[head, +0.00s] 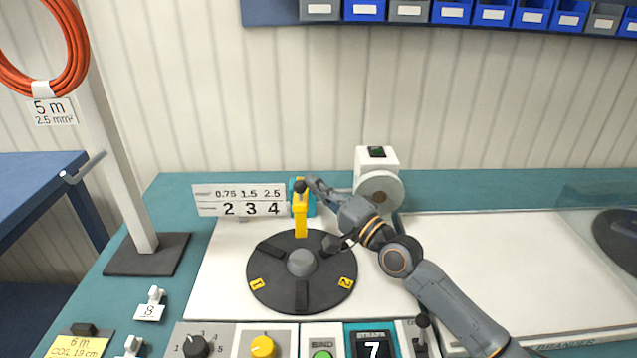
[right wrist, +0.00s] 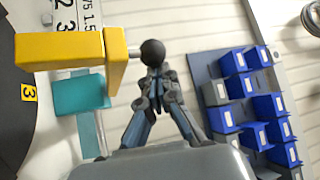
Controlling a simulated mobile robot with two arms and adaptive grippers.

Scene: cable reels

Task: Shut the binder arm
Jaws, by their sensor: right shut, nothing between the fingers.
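The binder arm is a yellow bar (head: 300,220) with a black ball knob, on a teal post (head: 311,205) behind the round black turntable (head: 262,290). In the head view the bar reaches forward over the turntable's far edge. In the right wrist view the yellow bar (right wrist: 60,47) lies at the left and its black knob (right wrist: 153,52) is just beyond my fingertips. My right gripper (head: 316,186) is shut and empty, close to the right of the knob. I cannot tell whether it touches the knob. My left gripper is not in view.
A sign with numbers (head: 240,198) stands left of the arm. A white unit with a round disc (head: 378,165) stands right of it, close behind my right arm. Control panels (head: 262,347) line the front. The white board (head: 480,265) at right is mostly clear.

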